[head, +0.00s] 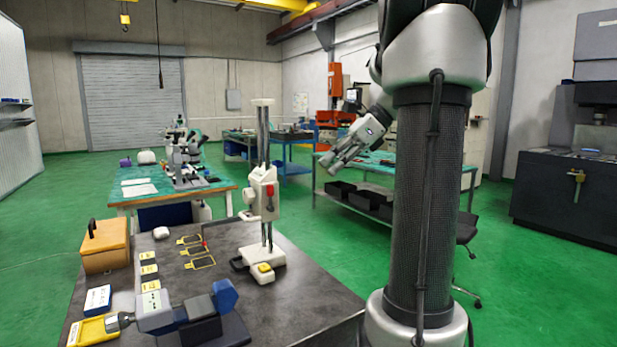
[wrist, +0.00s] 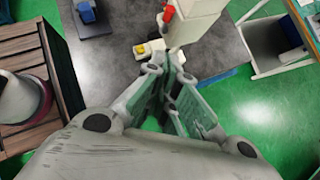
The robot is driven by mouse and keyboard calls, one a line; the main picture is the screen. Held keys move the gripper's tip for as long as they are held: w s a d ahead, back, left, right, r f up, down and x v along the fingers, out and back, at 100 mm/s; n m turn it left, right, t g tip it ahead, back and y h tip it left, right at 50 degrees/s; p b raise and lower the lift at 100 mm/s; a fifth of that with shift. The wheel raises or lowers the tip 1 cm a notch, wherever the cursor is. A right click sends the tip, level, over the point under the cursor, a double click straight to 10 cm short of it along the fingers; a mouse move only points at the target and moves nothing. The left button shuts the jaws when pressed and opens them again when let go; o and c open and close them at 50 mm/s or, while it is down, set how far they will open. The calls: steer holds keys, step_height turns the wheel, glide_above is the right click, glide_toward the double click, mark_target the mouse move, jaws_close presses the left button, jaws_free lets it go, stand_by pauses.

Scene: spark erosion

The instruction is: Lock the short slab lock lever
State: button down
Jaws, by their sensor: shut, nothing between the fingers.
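A short red lever (head: 269,190) sits on the front of the white slide housing (head: 261,201), partway up a two-post stand; I take it to be the lock lever. It also shows in the wrist view (wrist: 168,13) at the top, on the white housing. Whether it is locked cannot be told. My gripper (head: 332,164) is in the air to the right of the stand, apart from it. In the wrist view my gripper (wrist: 170,65) is shut and empty, with its fingers pointing toward the stand. It touches neither lever nor housing.
The stand's white base (head: 259,266) with a yellow button rests on the dark table (head: 306,302). A blue-grey clamp device (head: 185,310), a tan box (head: 106,246) and yellow-edged tags (head: 200,262) lie to its left.

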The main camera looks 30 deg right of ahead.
mark_target(270, 197)
steer(key=w+a+r+x, duration=0.1)
steer(key=r+x, duration=0.1)
steer(key=x, duration=1)
steer(key=shift+a, duration=0.4)
